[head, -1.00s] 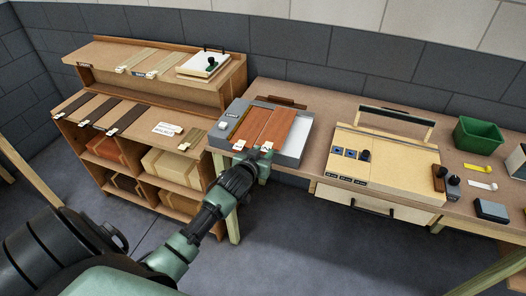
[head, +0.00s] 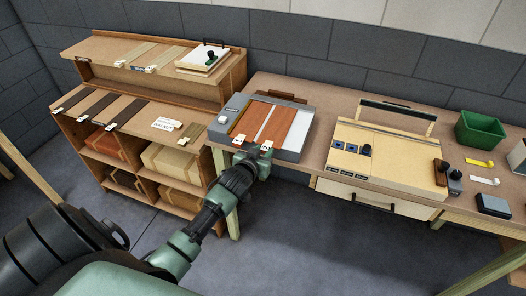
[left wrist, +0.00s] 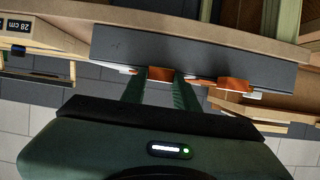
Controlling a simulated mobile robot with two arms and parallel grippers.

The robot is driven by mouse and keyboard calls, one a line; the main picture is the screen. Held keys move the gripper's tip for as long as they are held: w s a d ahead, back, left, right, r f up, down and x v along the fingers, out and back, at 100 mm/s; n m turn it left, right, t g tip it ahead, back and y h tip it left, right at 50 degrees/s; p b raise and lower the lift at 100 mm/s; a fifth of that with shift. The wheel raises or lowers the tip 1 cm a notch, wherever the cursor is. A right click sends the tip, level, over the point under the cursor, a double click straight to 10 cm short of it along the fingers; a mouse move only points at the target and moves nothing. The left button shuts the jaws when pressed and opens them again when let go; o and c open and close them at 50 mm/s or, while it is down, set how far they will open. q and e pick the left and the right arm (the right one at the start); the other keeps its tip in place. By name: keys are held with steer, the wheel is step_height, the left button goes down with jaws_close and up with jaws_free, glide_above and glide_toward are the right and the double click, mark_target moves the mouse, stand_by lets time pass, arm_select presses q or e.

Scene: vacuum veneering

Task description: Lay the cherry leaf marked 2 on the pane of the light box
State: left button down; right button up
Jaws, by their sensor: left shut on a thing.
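The light box (head: 292,152) is a grey, shallow-rimmed box at the left end of the bench. Two reddish-brown cherry leaves lie side by side over its pane, a left leaf (head: 256,119) and a right leaf (head: 280,124), with a thin pale gap between them. Each has a small white tag at its front end; the marks are too small to read. My left gripper (head: 257,153) is at the box's front edge. In the left wrist view its fingers (left wrist: 160,82) are shut on one leaf's end (left wrist: 160,73); the other leaf's end (left wrist: 235,85) is beside it. Whether the held leaf touches the pane cannot be told.
A shelf unit (head: 130,108) with dark and pale veneer strips and boxes stands left. A cream press (head: 390,150) with a bar handle is right of the light box. A green bin (head: 481,130) and small tools are further right.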

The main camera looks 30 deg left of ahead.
arm_select(q)
steer(key=shift+f, duration=0.1)
stand_by(0.7)
steer(key=c, duration=1)
jaws_free()
steer(key=b+v, duration=0.1)
steer(key=v, duration=0.7)
steer(key=shift+f, duration=0.1)
